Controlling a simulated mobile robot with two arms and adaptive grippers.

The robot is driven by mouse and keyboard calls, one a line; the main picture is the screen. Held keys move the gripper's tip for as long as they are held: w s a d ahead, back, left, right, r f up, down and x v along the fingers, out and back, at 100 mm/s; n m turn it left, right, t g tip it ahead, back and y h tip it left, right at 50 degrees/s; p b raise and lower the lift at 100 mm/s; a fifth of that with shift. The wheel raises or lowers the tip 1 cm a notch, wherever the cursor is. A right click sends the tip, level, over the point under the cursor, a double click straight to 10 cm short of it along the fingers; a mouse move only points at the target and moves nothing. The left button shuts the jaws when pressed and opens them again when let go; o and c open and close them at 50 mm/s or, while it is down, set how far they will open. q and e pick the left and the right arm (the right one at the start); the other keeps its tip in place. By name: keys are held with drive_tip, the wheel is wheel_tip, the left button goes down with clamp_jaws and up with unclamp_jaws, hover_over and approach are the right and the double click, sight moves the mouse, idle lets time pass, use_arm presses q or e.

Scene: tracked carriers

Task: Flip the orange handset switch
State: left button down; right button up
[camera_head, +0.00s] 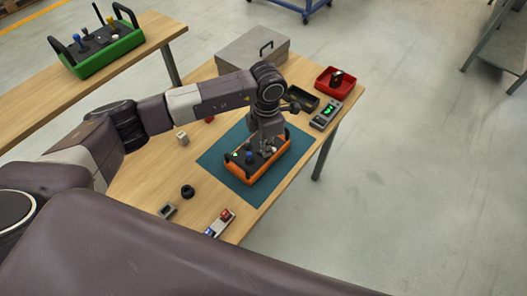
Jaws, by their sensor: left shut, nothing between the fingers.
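The orange handset (254,178) lies on a teal mat (213,161) on the wooden table. It has an orange body, a dark top with small controls, among them a blue knob (249,157), and black handles at its ends. My left gripper (265,152) is shut and empty, pointing down right over the handset's top. I cannot tell whether its tips touch a control. The switch itself is too small to make out, and the gripper covers part of the top. My right gripper does not show.
A grey lidded box (236,55), a red bin (322,84), a black tray (302,99) and a meter with a green display (325,115) stand behind. A black ring (187,191) and a red-and-blue part (219,223) lie in front. A green handset (108,55) sits on another table.

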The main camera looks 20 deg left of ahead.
use_arm(q)
drive_tip(key=shift+f, duration=0.25)
drive_tip(key=shift+r, duration=0.2)
drive_tip(key=shift+r+p, duration=1.8)
drive_tip(key=shift+r, duration=1.6)
drive_tip(key=shift+f, duration=0.1)
